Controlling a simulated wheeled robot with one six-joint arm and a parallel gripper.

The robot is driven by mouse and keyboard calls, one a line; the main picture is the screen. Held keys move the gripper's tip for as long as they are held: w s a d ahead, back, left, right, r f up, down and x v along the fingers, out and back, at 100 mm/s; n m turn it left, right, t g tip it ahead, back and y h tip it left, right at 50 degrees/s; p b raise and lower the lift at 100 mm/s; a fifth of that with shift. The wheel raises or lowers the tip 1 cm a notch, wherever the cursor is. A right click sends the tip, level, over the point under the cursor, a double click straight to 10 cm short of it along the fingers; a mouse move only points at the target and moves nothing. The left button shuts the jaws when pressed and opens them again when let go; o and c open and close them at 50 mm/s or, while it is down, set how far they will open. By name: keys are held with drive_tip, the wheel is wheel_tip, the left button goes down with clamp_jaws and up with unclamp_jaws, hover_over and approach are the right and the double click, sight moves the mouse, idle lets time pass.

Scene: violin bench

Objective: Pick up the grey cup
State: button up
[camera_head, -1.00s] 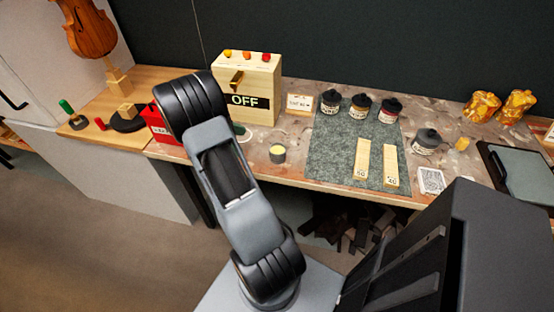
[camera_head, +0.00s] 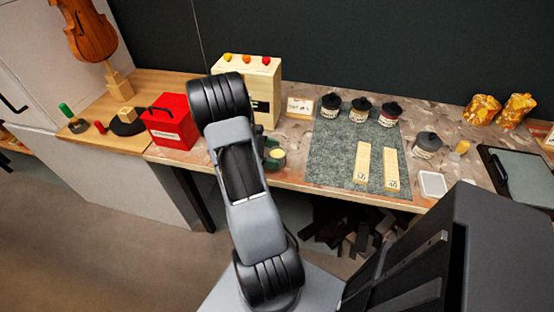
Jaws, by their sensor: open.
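The fingers are open and look to be on either side of the cup's left part. Whether they touch it cannot be told. My arm hides the rest of the gripper.
A red box (camera_head: 171,128) stands left of my arm and a wooden box with coloured knobs (camera_head: 262,75) behind it. The green mat (camera_head: 333,150) holds dark-lidded jars and two pale strips. A grey jar (camera_head: 427,146) stands farther right.

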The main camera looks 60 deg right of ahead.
drive_tip(key=shift+x, duration=0.9)
drive_tip(key=shift+c, duration=0.4)
drive_tip(key=c, duration=1)
drive_tip(key=shift+r, duration=0.1)
